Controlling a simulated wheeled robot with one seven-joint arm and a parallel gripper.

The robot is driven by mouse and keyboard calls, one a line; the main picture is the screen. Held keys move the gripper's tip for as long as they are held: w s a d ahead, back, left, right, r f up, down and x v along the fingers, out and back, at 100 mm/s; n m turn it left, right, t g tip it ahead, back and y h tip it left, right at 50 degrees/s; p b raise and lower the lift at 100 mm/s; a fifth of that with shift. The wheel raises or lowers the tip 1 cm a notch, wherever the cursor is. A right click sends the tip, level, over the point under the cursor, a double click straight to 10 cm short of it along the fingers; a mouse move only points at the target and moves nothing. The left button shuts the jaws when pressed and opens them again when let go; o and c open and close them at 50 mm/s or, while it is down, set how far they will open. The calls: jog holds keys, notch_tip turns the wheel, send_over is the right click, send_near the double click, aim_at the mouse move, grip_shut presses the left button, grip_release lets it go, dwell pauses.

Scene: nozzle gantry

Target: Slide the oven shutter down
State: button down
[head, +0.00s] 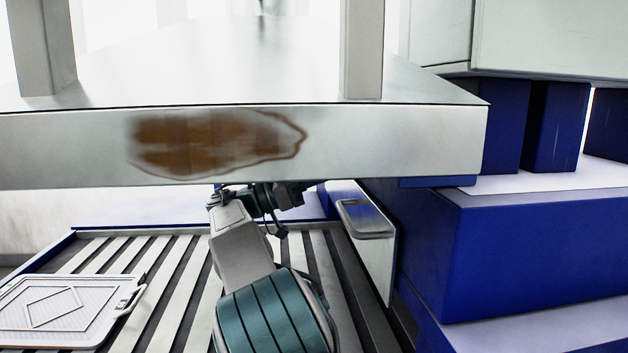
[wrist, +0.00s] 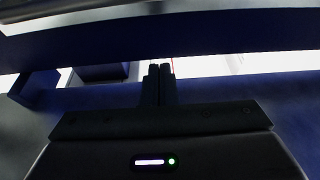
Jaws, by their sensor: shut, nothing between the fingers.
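A pale metallic panel (head: 378,258) with a bar handle (head: 364,220) stands against the blue housing at right of centre in the head view; it looks like the oven shutter. In the head view my arm reaches in under the shelf, left of the panel, and the fingertips are hard to make out there. The wrist view shows no clear handle at the fingers.
A wide metal shelf (head: 400,140) with a brown stain crosses above my arm. A slatted bed (head: 180,265) lies below, with a pale tray (head: 62,312) at left. Blue housing (head: 540,250) fills the right. In the wrist view a dark blue beam (wrist: 230,35) crosses close beyond the fingers.

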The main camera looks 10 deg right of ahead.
jog(key=shift+d+f, duration=0.4)
jog(key=shift+d, duration=0.4)
jog(key=shift+d+f, duration=0.35)
jog(key=shift+d, duration=0.45)
jog(key=shift+d+f, duration=0.4)
jog(key=shift+d, duration=0.4)
